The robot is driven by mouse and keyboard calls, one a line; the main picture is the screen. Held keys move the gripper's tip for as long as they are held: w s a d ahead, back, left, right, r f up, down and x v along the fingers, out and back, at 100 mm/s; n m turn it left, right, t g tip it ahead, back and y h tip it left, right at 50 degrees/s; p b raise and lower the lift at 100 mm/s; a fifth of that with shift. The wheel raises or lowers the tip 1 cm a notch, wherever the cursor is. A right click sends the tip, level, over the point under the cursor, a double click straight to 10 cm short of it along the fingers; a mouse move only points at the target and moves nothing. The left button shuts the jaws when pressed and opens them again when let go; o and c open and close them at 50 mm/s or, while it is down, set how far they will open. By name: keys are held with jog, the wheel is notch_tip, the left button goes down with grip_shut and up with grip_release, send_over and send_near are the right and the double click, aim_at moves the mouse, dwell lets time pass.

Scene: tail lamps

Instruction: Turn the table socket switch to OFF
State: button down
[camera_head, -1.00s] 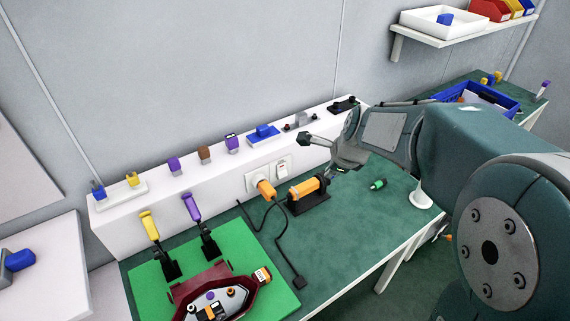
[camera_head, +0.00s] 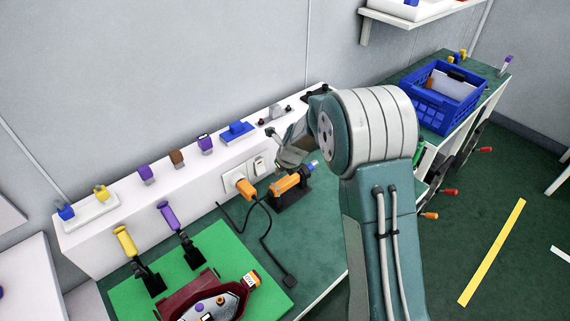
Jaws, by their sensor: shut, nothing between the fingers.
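The white table socket (camera_head: 232,179) sits on the front face of the long white ledge, with an orange plug (camera_head: 245,188) in it. The white rocker switch (camera_head: 260,165) is just to its right on the same face. It is too small to tell its position. My gripper (camera_head: 272,133) is shut and empty, small in the view. It appears up and right of the switch, near the ledge, and looks apart from it, though the exact distance is hard to judge. My arm hides part of the gripper's right side.
An orange tool (camera_head: 287,182) in a black stand is below and right of the switch, with a black cable looping in front. Purple, brown and blue items line the ledge top. A green mat (camera_head: 215,245) with a dark red lamp housing (camera_head: 190,291) lies at front left.

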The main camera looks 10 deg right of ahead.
aim_at(260, 167)
jog(key=w+a+f, duration=0.2)
jog(key=f, duration=0.1)
jog(key=shift+w+a+f, duration=0.15)
jog(key=shift+w+a, duration=0.1)
jog(key=shift+a, duration=0.05)
jog(key=shift+w+f, duration=0.25)
jog(key=shift+w, duration=0.5)
jog(key=shift+a, duration=0.25)
jog(key=shift+w+a+f, duration=0.1)
jog(key=shift+a+f, duration=0.05)
jog(key=shift+a, duration=0.05)
jog(key=shift+w+a+f, duration=0.15)
jog(key=shift+w+f, duration=0.25)
jog(key=shift+f, duration=0.15)
